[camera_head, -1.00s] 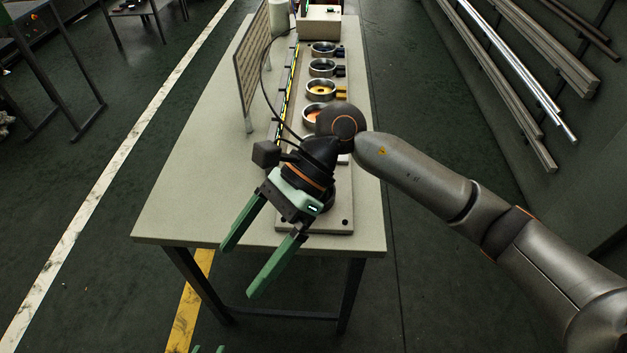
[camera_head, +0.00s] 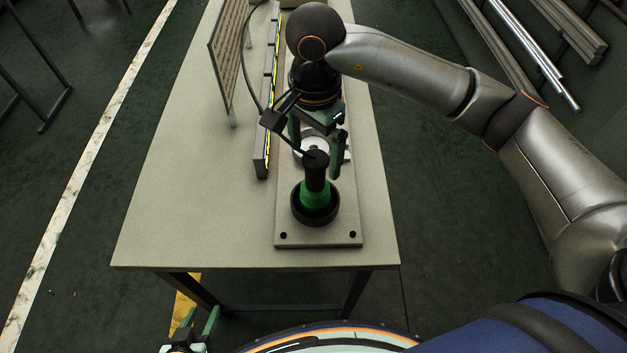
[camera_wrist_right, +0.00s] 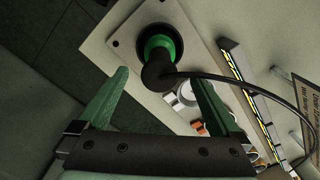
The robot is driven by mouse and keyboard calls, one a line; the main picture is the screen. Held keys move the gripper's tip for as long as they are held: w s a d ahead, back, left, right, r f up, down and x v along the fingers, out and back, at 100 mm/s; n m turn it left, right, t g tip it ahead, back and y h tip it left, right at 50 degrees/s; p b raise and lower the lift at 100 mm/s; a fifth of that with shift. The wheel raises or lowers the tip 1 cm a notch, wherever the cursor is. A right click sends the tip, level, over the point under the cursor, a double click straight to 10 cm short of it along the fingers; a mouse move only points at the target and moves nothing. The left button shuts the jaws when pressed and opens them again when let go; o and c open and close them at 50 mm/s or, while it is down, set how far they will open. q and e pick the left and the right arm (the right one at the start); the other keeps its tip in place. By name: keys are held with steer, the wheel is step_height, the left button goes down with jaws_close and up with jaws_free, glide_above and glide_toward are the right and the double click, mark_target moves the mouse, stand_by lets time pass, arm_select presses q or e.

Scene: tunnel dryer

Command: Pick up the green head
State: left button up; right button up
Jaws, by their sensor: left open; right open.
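The green head (camera_head: 313,196) sits in a round black holder (camera_head: 334,211) at the near end of the grey board on the table. Its black handle points up and carries a black cable. In the right wrist view the green head (camera_wrist_right: 165,44) lies beyond my fingertips, its black handle end appearing between them. My right gripper (camera_head: 318,145) is open and empty, just behind the head on its far side; it also shows in the right wrist view (camera_wrist_right: 160,79). I cannot tell whether it touches the handle. My left gripper (camera_head: 199,321) is open at the bottom edge, below the table.
A light bar (camera_head: 264,140) and an upright panel (camera_head: 229,60) stand left of the board (camera_head: 340,238). A metal cup (camera_head: 311,146) is partly hidden behind my right gripper. The cable (camera_wrist_right: 265,92) runs toward the light bar. The table's left side (camera_head: 185,190) is clear.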

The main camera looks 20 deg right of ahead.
mark_target(315, 158)
step_height(315, 158, down, 3)
steer(key=shift+f, duration=0.15)
steer(key=shift+f+p, duration=0.75)
steer(key=shift+f, duration=1.95)
steer(key=shift+c, duration=0.4)
jaws_close()
steer(key=shift+r, duration=0.15)
